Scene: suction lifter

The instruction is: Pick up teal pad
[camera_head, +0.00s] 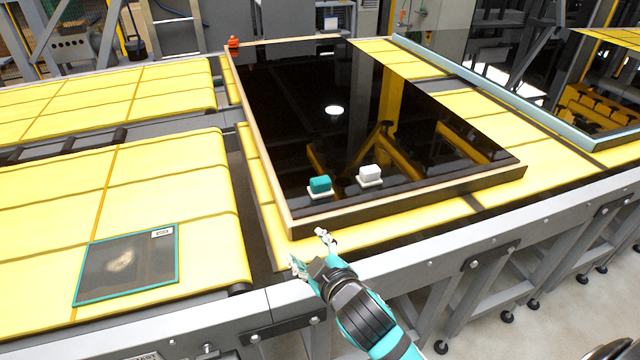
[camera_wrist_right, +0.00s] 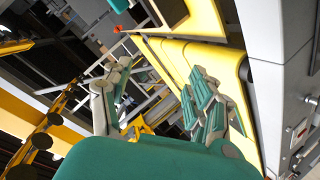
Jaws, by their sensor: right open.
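A small teal pad (camera_head: 320,184) on a white base sits on the dark glossy panel (camera_head: 290,120), near its front left corner. A similar white pad (camera_head: 370,173) stands just to its right. My right gripper (camera_head: 310,252) is open and empty in front of the panel's front left corner, apart from the teal pad and nearer to me. In the right wrist view its two fingers (camera_wrist_right: 158,72) are spread with nothing between them, and the teal pad cannot be made out there. My left gripper is not in view.
The panel has a raised light wooden rim (camera_head: 410,192) and lies on a yellow conveyor. A dark teal-edged sheet (camera_head: 128,267) lies on the left conveyor. A grey metal rail (camera_head: 470,240) runs along the front. An orange object (camera_head: 233,42) stands at the panel's far left corner.

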